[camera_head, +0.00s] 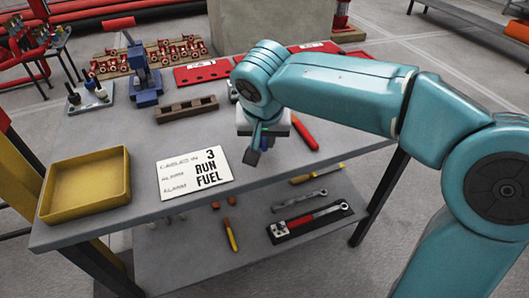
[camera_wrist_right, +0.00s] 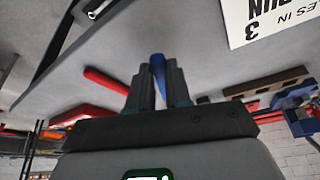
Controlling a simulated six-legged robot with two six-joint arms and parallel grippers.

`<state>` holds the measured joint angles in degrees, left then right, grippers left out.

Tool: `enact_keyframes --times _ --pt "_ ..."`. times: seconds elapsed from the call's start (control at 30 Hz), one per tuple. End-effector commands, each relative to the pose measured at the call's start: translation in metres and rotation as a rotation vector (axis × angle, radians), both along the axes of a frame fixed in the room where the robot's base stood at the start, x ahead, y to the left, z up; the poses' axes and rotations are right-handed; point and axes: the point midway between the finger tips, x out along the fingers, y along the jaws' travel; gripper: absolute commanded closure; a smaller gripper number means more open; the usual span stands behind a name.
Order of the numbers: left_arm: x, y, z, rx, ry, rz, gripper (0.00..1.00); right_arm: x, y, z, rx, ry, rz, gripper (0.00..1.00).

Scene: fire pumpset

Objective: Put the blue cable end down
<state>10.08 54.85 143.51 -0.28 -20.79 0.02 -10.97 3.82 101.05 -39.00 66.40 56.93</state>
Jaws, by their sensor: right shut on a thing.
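My right gripper (camera_head: 254,156) is over the front right part of the grey table, right of the white sign, pointing down. In the right wrist view its two dark fingers (camera_wrist_right: 159,72) are shut on a blue piece, the blue cable end (camera_wrist_right: 157,64), which shows as a short strip between them. The rest of the cable is hidden. In the head view the arm and gripper cover most of the held piece, and I cannot tell whether it touches the table. My left gripper is not in view.
A white sign (camera_head: 194,174) and a yellow tray (camera_head: 86,184) lie on the table (camera_head: 120,224). Behind them are a wooden block (camera_head: 187,109) and a blue press (camera_head: 146,80). A red-handled tool (camera_head: 304,131) lies right of the gripper. Tools lie on the lower shelf.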

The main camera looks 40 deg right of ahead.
Motion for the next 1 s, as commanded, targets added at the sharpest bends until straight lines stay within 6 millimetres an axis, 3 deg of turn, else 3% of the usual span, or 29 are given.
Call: enact_keyframes --times 0.2,0.57,0.6,0.67,1.0 --pt "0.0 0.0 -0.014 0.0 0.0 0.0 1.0 -0.002 -0.001 -0.036 0.0 0.001 0.0 1.0" --pt "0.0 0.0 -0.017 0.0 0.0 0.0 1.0 -0.001 0.0 -0.04 0.0 0.0 -0.001 1.0" --pt "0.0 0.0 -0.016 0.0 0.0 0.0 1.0 -0.001 0.0 -0.039 0.0 0.0 -0.001 0.75" --pt "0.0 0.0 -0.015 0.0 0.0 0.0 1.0 -0.001 0.0 -0.038 0.0 0.001 -0.001 0.56" --pt "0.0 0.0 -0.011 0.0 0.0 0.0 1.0 -0.001 -0.001 -0.034 0.0 0.001 -0.001 0.56"
